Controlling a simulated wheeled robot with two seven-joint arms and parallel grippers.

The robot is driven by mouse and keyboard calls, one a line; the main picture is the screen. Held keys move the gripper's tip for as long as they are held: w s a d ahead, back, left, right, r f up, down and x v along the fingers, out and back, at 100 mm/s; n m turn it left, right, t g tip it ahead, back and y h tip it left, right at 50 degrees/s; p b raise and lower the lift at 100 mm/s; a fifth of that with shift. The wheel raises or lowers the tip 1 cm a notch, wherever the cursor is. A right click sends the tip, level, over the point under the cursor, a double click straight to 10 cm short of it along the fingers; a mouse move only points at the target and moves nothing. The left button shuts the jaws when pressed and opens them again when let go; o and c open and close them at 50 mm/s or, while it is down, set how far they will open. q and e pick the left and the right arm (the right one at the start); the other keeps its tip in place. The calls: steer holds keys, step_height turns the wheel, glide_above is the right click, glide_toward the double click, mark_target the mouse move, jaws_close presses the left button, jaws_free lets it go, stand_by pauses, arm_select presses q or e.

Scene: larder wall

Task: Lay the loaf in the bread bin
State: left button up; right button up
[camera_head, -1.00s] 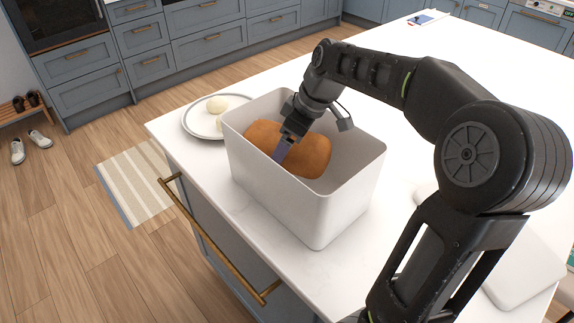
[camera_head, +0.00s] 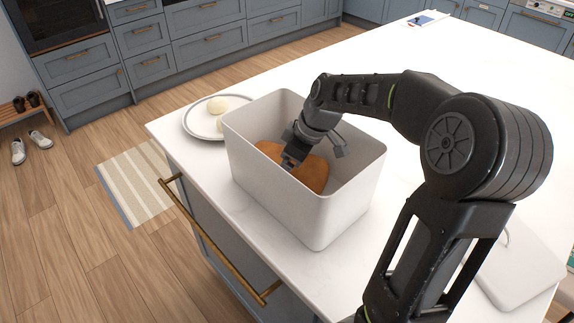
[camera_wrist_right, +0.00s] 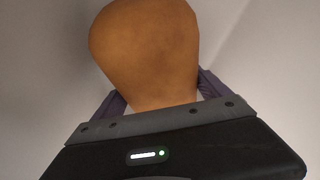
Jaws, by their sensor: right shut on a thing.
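The bread bin (camera_head: 307,218) is a white open box on the counter near its front left edge. The brown loaf (camera_head: 311,174) is down inside it, its lower part hidden by the bin's near wall. My right gripper (camera_head: 290,163) reaches into the bin from above and is shut on the loaf. In the right wrist view the loaf (camera_wrist_right: 150,50) sits between the two purple-grey fingers (camera_wrist_right: 157,103), with pale bin walls around it. Whether the loaf touches the bin floor is hidden. My left gripper is not in view.
A grey-rimmed plate (camera_head: 190,124) with pale round pieces (camera_head: 217,105) stands beside the bin's far left side. A white lid-like slab (camera_head: 520,270) lies on the counter (camera_head: 440,75) at the right, partly behind my arm. The counter behind the bin is largely clear.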

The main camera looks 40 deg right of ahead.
steer(key=shift+f, duration=0.15)
steer(key=o, duration=1.7)
steer(key=v, duration=1.2)
steer(key=shift+r, duration=0.2)
